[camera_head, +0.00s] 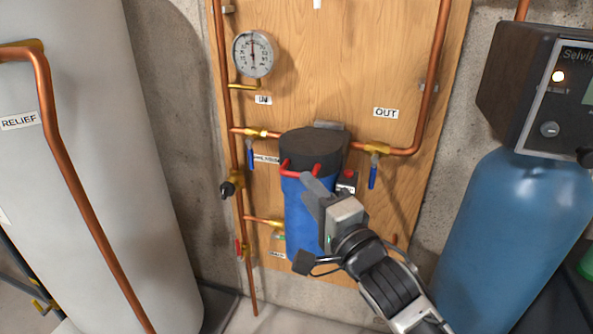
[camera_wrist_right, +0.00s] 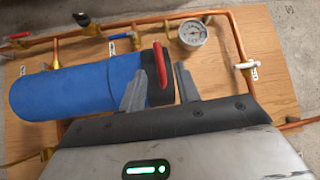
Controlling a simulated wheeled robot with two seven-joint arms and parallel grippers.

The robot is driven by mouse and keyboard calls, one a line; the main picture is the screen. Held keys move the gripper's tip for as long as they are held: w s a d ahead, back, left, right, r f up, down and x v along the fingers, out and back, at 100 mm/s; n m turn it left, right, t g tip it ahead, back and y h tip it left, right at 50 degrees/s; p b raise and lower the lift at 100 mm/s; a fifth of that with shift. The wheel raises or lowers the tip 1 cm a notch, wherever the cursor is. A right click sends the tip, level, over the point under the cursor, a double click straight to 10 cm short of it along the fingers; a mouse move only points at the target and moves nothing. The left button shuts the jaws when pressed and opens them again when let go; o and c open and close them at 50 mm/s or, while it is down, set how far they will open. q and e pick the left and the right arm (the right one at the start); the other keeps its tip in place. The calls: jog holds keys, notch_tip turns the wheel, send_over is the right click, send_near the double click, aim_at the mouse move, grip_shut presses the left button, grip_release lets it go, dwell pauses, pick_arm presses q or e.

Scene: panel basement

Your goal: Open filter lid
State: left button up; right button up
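The filter is a blue upright canister (camera_head: 298,215) with a black lid (camera_head: 312,147), mounted on the wooden panel. A red handle (camera_head: 286,168) sticks out from the front of the lid. The lid looks seated on the canister. My right gripper (camera_head: 307,192) is just in front of and below the handle, partly covering the canister. In the right wrist view its two fingers (camera_wrist_right: 162,84) are apart, with the red handle (camera_wrist_right: 161,64) and part of the black lid (camera_wrist_right: 160,92) showing between them. I cannot tell whether they touch the handle. My left gripper is not in view.
Copper pipes (camera_head: 435,60) and blue valve levers (camera_head: 372,176) flank the filter. A pressure gauge (camera_head: 255,54) sits above left, and a red button (camera_head: 348,174) right of the lid. A white tank (camera_head: 110,150) stands left, a blue tank (camera_head: 510,235) right.

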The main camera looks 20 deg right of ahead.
aim_at(296, 173)
jog(key=shift+x, duration=2.8)
grip_shut()
